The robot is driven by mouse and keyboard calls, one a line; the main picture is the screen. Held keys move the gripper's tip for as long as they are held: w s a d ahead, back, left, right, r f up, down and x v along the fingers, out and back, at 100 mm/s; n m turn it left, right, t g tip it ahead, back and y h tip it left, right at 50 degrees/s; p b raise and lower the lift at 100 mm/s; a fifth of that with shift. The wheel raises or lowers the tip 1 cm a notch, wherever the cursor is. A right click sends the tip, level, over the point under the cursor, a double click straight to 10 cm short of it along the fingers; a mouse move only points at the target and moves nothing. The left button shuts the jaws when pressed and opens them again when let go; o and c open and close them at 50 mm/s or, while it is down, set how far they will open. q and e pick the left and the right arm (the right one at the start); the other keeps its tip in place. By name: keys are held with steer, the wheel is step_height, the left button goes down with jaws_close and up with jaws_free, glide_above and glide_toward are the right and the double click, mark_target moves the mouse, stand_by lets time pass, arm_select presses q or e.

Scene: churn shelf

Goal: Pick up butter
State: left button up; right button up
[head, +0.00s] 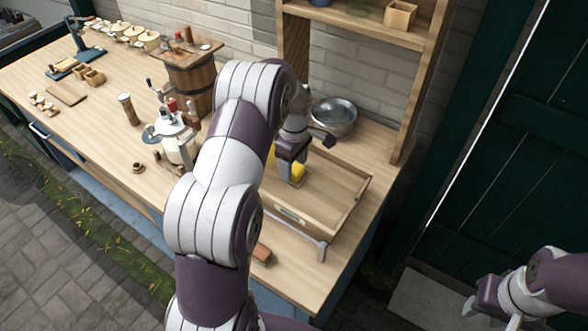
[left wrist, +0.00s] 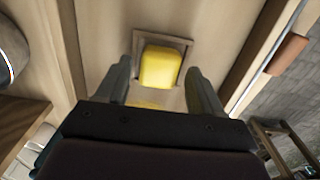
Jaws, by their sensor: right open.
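The yellow butter (head: 298,171) is a small block inside the shallow wooden tray (head: 345,205) on the right part of the worktop. In the left wrist view the butter (left wrist: 163,66) sits in a square wooden frame (left wrist: 187,43). My left gripper (head: 291,168) is over the tray at the butter. Its two fingers (left wrist: 159,75) are apart, one on each side of the butter, with gaps showing. The gripper partly hides the butter in the head view. My right gripper (head: 478,303) is open and empty, low at the right, away from the worktop.
A metal bowl (head: 334,116) stands behind the tray, near the shelf (head: 375,35). A wooden barrel churn (head: 192,80) and a jar with a crank (head: 178,145) stand left of my left arm. The worktop's front middle is mostly clear.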

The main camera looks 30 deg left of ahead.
mark_target(296, 169)
arm_select(q)
steer(key=shift+w, duration=0.1)
steer(key=c, duration=0.8)
steer(key=shift+r, duration=0.25)
steer(key=r, duration=0.1)
steer(key=r+b, duration=0.1)
steer(key=r, duration=0.1)
steer(key=shift+s+d+r, duration=0.2)
steer(key=shift+d+r, duration=0.1)
steer(key=shift+r, duration=0.1)
steer(key=s+d+r, duration=0.2)
steer(key=d, duration=0.1)
steer(key=s+d+r, duration=0.2)
steer(key=d, duration=0.1)
steer(key=s+d+r, duration=0.2)
steer(key=d, duration=0.1)
steer(key=shift+s+r, duration=0.25)
steer(key=shift+r, duration=0.15)
